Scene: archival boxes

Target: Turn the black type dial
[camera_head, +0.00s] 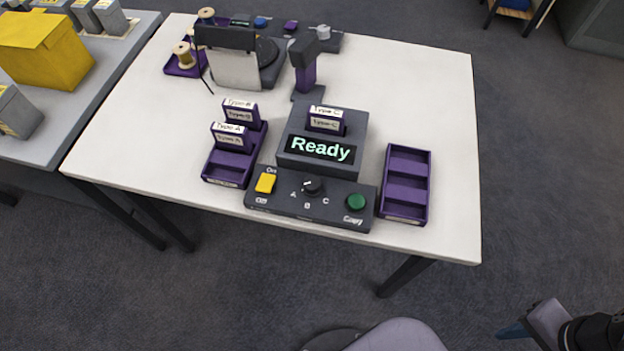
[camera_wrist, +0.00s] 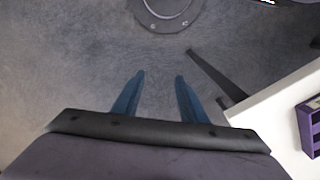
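The black type dial (camera_head: 313,186) sits on the dark control panel (camera_head: 280,208) at the front of the copier, with a white mark on it. The letters A, B and C are printed below and beside it. The copier's screen (camera_head: 320,149) reads "Ready". A cartridge labelled Type C (camera_head: 325,123) stands in the top of the copier. My gripper (camera_head: 510,331) is at the lower right, off the table and far from the dial. In the wrist view its two blue fingers (camera_wrist: 156,95) are apart with only floor between them. The dial is outside the wrist view.
A yellow switch (camera_head: 265,183) and a green button (camera_head: 356,202) flank the dial. A purple rack (camera_head: 229,168) with Type A and Type B cartridges stands left of the copier. An empty purple tray (camera_head: 405,184) is on the right. The table's front right corner (camera_head: 462,248) is bare.

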